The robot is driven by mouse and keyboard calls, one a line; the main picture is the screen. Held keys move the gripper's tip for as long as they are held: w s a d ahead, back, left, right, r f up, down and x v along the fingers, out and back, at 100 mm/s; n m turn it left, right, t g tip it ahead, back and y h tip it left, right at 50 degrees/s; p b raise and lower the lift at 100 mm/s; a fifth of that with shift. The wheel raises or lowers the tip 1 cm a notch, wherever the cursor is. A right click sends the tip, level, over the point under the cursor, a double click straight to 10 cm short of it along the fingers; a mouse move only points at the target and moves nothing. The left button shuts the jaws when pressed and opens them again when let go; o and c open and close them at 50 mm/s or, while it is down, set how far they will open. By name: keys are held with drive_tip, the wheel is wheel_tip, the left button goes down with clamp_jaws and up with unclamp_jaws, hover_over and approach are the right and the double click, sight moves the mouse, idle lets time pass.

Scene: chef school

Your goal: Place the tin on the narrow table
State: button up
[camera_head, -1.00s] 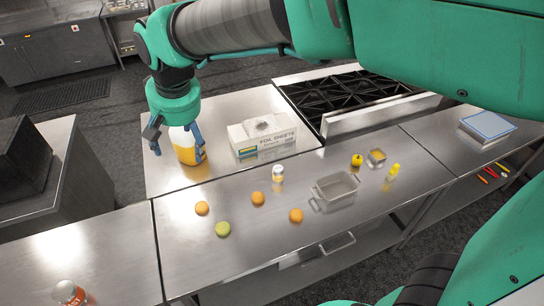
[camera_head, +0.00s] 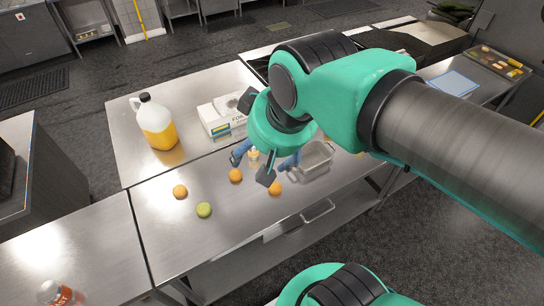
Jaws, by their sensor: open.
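A silver metal tin with handles (camera_head: 316,160) sits on the steel table (camera_head: 225,245), right of my gripper and partly hidden by my arm. My gripper (camera_head: 259,165) is open, pointing down over the table. Several steel tables stand here, and I cannot tell which one is the narrow table.
Orange fruit (camera_head: 235,176) and a green one (camera_head: 204,210) lie near my gripper. A jug of orange liquid (camera_head: 157,124) and a foil box (camera_head: 222,118) stand behind. A can (camera_head: 58,293) stands at lower left. A blue-white board (camera_head: 453,82) lies at right.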

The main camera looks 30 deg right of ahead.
drive_tip(key=shift+s+d+f, duration=0.3)
drive_tip(key=shift+s+d, duration=0.05)
drive_tip(key=shift+s, duration=0.25)
drive_tip(key=shift+s+d+f, duration=0.25)
drive_tip(key=shift+s+d, duration=0.05)
drive_tip(key=shift+s, duration=0.3)
wheel_tip(320, 180, down, 17)
drive_tip(key=b, duration=1.6)
drive_tip(key=shift+b, duration=0.4)
